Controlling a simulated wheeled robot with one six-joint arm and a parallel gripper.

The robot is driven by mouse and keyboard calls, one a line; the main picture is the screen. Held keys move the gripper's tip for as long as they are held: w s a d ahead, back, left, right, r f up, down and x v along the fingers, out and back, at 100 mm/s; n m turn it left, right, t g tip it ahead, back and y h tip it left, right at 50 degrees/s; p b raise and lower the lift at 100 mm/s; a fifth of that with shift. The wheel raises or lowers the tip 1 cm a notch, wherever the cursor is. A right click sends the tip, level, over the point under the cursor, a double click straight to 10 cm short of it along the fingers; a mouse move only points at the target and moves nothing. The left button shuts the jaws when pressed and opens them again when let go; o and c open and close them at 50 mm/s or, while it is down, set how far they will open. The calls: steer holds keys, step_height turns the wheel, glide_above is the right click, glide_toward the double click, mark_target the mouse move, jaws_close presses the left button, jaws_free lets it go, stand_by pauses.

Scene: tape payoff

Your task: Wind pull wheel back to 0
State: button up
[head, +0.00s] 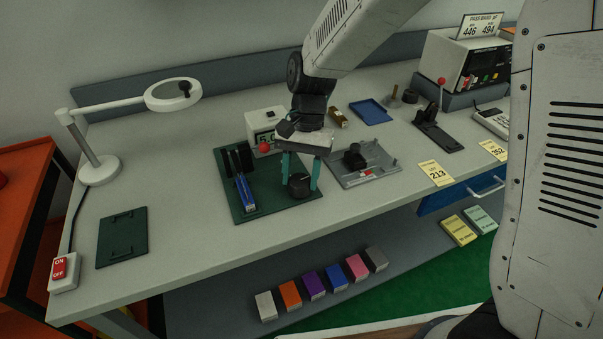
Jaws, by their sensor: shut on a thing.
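A dark green base plate (250,208) lies on the bench and carries a blue and black bar-shaped part (243,188). At its right side sits a round black wheel (299,190), which I take to be the pull wheel. My gripper (301,182) comes down from above, its teal fingers on either side of the wheel and shut on it. A white box with a small display (265,127) stands just behind the plate. Its digits are partly hidden by my gripper and too small to read surely. Any mark for 0 on the wheel is not visible.
A red ball knob (265,147) is close left of my gripper. A grey fixture (365,172) stands close on the right. A white magnifier lamp (100,168), a flat green plate (122,238) and a red switch (63,271) are at left. The bench front is mostly clear.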

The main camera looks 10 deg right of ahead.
steer(key=shift+n+h, duration=0.5)
steer(key=shift+n, duration=0.6)
steer(key=o, duration=1)
steer(key=v, duration=0.8)
steer(key=shift+w, duration=0.1)
